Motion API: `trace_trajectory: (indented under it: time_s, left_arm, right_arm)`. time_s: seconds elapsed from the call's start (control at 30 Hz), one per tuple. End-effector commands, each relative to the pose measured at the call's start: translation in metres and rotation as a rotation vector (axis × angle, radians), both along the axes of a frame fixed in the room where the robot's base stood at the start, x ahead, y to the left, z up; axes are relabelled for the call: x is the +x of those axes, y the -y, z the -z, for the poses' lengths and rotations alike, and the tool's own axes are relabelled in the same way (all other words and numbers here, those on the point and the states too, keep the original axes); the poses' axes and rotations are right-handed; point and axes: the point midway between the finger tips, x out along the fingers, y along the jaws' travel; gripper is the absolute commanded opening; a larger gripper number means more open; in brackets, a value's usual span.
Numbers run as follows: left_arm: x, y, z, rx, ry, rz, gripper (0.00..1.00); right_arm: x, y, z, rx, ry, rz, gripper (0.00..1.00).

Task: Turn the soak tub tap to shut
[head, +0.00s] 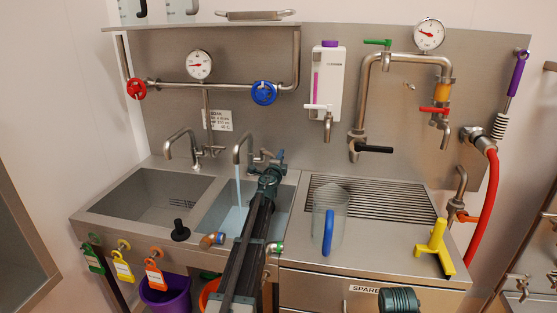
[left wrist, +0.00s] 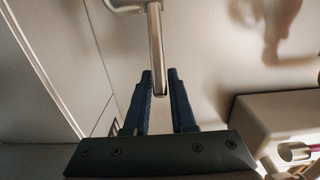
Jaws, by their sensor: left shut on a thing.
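Pale blue water (head: 239,193) runs from a curved steel spout (head: 242,143) into the right-hand basin (head: 212,208). My left gripper (head: 280,157) is at this tap's lever, just right of the spout. In the left wrist view, its two blue fingers (left wrist: 160,80) are shut on the steel lever (left wrist: 156,38), which lies between the fingertips. In the head view my arm hides part of the basin and most of the lever.
A second spout (head: 180,140) with its own handle stands over the left basin (head: 150,200). A clear jug (head: 330,235) with a blue handle stands on the drainboard to the right. A yellow T-shaped tool (head: 436,245) is near the right edge. A dispenser (head: 327,85) hangs behind.

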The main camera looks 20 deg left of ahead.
Motion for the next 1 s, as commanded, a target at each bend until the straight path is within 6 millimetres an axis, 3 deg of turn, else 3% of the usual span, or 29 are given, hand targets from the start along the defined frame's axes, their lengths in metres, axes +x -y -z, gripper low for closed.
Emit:
trace_trajectory:
  time_s: [0.37,0.63,1.0]
  left_arm:
    - [0.004,-0.001,0.000,0.000,0.000,-0.001,0.00]
    - [0.023,-0.001,0.000,0.000,0.000,-0.002,0.00]
    - [0.024,-0.002,0.000,0.000,0.000,-0.004,0.00]
  right_arm:
    - [0.000,0.000,0.000,0.000,0.000,0.000,0.54]
    - [0.000,0.000,0.000,0.000,0.000,0.000,0.54]
    - [0.000,0.000,0.000,0.000,0.000,0.000,0.54]
